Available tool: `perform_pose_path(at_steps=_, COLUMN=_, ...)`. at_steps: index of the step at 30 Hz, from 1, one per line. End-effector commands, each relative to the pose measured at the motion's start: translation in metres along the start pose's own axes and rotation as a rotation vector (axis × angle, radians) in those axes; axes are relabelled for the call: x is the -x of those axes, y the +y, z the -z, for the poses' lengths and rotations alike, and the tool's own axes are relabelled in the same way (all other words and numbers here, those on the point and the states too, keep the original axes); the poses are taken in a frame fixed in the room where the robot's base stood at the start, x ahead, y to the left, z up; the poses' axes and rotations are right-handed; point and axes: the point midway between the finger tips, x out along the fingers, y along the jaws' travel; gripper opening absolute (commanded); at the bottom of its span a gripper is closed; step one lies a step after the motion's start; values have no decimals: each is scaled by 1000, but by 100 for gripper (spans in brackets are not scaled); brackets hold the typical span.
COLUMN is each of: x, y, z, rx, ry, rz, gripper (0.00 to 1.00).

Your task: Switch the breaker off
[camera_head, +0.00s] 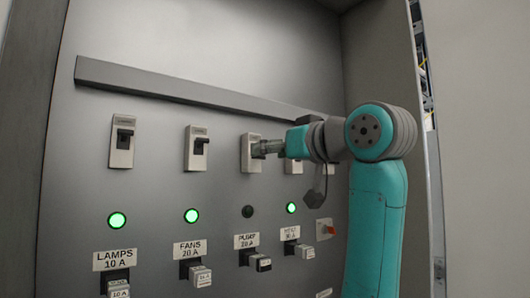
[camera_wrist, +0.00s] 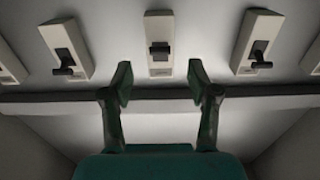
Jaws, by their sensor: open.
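A row of breakers with black levers runs across the grey panel. My gripper (camera_head: 262,148) is at the third breaker (camera_head: 247,160), above the label reading like "PLUGS 20 A" (camera_head: 246,240), and partly covers it in the head view. In the wrist view, my gripper (camera_wrist: 160,82) is open and empty, its fingers spread to either side below the middle breaker (camera_wrist: 159,62). That breaker's lever (camera_wrist: 159,46) looks shorter and sits differently from its neighbours' levers. The lamp under the third breaker (camera_head: 247,211) is dark. Contact with the lever cannot be told.
Neighbouring breakers stand at left (camera_wrist: 68,50) and right (camera_wrist: 256,45). The lamps for LAMPS (camera_head: 117,220), FANS (camera_head: 191,215) and the fourth column (camera_head: 291,208) glow green. A long grey rail (camera_head: 190,88) crosses above the breakers. Plugs and a red switch (camera_head: 326,229) sit lower.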

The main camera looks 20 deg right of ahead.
Motion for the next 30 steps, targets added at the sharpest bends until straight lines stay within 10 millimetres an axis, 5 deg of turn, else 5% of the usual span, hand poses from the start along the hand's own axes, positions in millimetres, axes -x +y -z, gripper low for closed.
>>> perform_pose_path(at_steps=6, x=-23, y=0, z=0, rx=-1, ry=0, rz=1, gripper=60)
perform_pose_path(at_steps=17, x=-28, y=0, z=0, rx=0, ry=1, rz=-1, gripper=60)
perform_pose_path(at_steps=25, x=-28, y=0, z=0, rx=0, ry=1, rz=0, gripper=0)
perform_pose_path(at_steps=30, x=-28, y=0, z=-1, rx=-1, ry=13, rz=0, gripper=0)
